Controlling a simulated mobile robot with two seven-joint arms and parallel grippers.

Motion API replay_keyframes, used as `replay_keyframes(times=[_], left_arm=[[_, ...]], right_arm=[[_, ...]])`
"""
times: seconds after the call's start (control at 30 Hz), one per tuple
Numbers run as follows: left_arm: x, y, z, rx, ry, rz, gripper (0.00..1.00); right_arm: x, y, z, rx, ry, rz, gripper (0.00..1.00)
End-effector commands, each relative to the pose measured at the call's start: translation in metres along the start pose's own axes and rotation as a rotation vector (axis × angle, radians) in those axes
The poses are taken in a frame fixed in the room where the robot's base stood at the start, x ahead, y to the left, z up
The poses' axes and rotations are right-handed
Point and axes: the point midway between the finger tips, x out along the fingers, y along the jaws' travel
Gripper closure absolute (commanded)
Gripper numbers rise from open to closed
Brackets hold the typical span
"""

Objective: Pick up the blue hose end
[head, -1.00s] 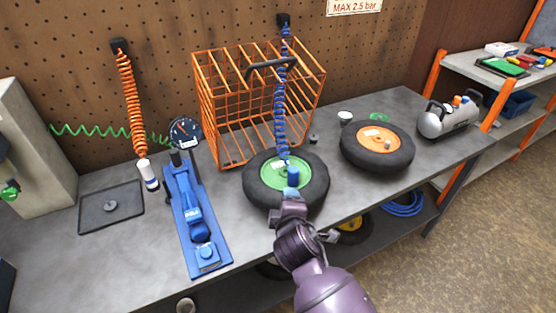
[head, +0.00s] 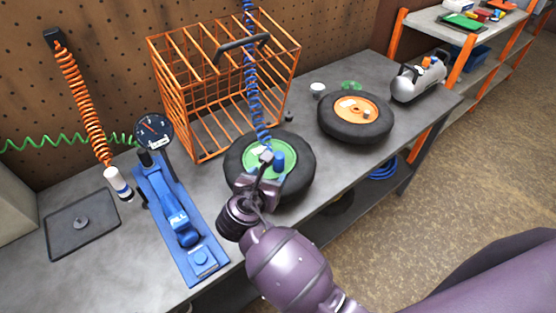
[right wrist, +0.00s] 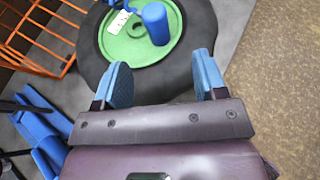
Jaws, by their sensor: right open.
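The blue hose end (head: 279,160) is a blue cylinder standing on the green hub of a black-tyred wheel (head: 302,180). The coiled blue hose (head: 253,85) hangs down to this hub. The right wrist view shows the blue hose end (right wrist: 157,23) upright on the green hub (right wrist: 125,45), with a white tag beside it. My right gripper (head: 268,168) is over the near side of this wheel. In the right wrist view its blue-padded fingers (right wrist: 163,72) are apart and empty, with the hose end beyond their tips. My left gripper is not in view.
An orange wire cage (head: 180,100) stands behind the wheel. A blue jack (head: 180,225) and a gauge (head: 153,131) are to the left. An orange-hubbed wheel (head: 383,127) and a silver tank (head: 408,88) are to the right. An orange hose (head: 80,105) hangs at left.

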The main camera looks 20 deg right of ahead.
Motion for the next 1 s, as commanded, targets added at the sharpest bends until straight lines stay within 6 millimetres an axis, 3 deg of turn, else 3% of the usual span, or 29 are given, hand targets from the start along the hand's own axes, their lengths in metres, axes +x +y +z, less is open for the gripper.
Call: replay_keyframes(times=[0.3, 0.57, 1.0], left_arm=[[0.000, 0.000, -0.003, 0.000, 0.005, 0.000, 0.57], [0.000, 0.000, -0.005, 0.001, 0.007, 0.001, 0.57], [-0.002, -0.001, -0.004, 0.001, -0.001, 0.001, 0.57]], right_arm=[[0.041, 0.001, 0.001, -0.005, -0.002, 0.000, 0.35], [0.058, 0.001, 0.002, -0.004, 0.000, 0.001, 0.35], [0.105, 0.004, 0.006, -0.003, 0.001, 0.002, 0.35]])
